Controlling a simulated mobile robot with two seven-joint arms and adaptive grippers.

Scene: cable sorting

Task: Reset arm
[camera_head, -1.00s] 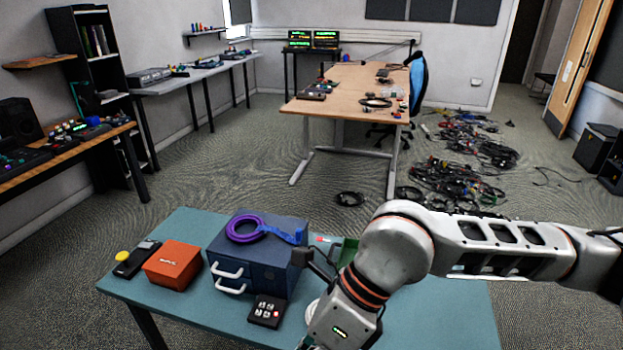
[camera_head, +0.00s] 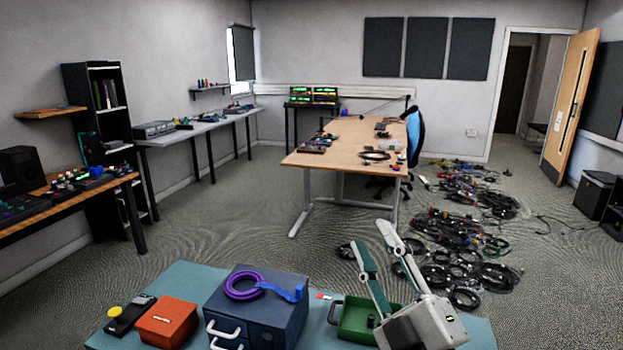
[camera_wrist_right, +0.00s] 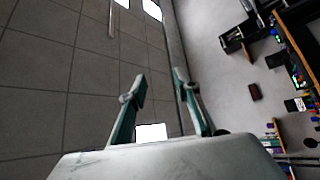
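My right gripper (camera_head: 375,235) is raised over the right part of the teal table (camera_head: 185,282), with its fingers pointing up and spread apart. In the right wrist view, its two fingers (camera_wrist_right: 157,85) stand apart with nothing between them, and the ceiling and a wall show beyond. The rest of the right arm is out of the head view. My left gripper is not in view.
On the table are a blue drawer box (camera_head: 265,318) with a purple cable coil (camera_head: 243,296) on top, an orange box (camera_head: 166,322), a black device (camera_head: 131,315) and a green tray (camera_head: 357,318). Cables (camera_head: 465,245) litter the floor. A wooden desk (camera_head: 345,155) stands behind.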

